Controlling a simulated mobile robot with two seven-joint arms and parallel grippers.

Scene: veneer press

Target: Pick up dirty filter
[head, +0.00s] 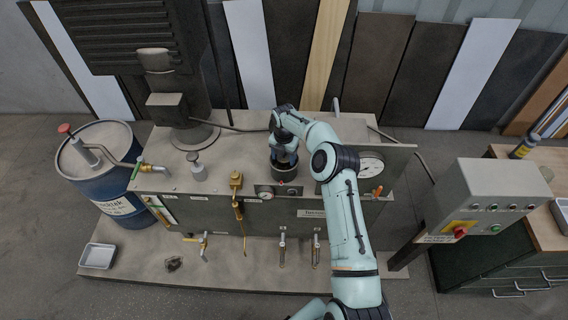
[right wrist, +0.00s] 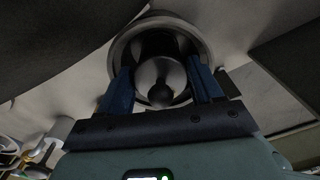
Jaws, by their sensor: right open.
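My right gripper (head: 285,157) points down into a dark round housing (head: 284,173) on top of the machine. In the right wrist view its two blue fingers (right wrist: 161,78) stand apart at the mouth of the housing (right wrist: 205,45). Between them is a dark, round part with a shiny top and a black knob (right wrist: 160,95), which looks like the dirty filter. The fingers are open on either side of the knob; I cannot tell whether they touch the part. My left gripper is not in view.
A blue drum (head: 112,190) stands at the left. A small grey tray (head: 98,256) and a dark lump (head: 173,263) lie on the lower ledge. A control box (head: 487,196) stands at right.

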